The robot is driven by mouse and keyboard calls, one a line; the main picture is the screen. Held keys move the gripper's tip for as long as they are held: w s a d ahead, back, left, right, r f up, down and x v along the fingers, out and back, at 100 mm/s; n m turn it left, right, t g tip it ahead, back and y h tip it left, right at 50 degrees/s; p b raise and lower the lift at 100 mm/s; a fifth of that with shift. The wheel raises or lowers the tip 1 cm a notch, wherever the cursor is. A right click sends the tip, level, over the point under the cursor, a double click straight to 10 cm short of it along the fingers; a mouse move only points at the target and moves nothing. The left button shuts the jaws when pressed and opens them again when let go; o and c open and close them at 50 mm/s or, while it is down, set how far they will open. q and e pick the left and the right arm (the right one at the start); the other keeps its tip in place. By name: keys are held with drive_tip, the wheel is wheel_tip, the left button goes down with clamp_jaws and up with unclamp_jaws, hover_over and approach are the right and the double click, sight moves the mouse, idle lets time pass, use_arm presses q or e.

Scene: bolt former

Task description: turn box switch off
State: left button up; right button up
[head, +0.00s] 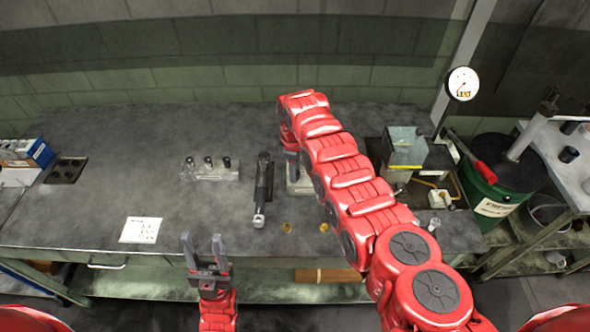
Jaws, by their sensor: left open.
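My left gripper (203,242) is open and empty, in front of the workbench's front edge, with its two grey fingers apart. My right arm reaches over the bench, and my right gripper (291,165) is at its far end, pointing down. Only a dark piece of that gripper shows beneath the red wrist, so its jaws are not clear. A small pale grey block (297,186) lies directly below it, partly hidden by the arm; I cannot tell whether they touch. No box switch can be clearly made out, and the arm may hide it.
On the workbench (120,180) are a metal block with several dark knobs (210,170), a dark tool (263,188), a paper sheet (140,230) and small brass pieces (287,228). A glass-sided machine (405,150) stands right of my arm. The left-centre bench is mostly clear.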

clamp_jaws()
drive_tip(key=shift+f+m+b, duration=0.2)
drive_tip(key=shift+m+b, duration=0.5)
drive_tip(key=shift+b, duration=0.3)
drive_tip(key=m+b, duration=0.4)
drive_tip(key=shift+f+b, duration=0.1)
drive_tip(key=shift+b, duration=0.25)
drive_tip(key=shift+r+m+b, duration=0.25)
drive_tip(key=shift+m+b, duration=1.3)
drive_tip(key=shift+m, duration=0.15)
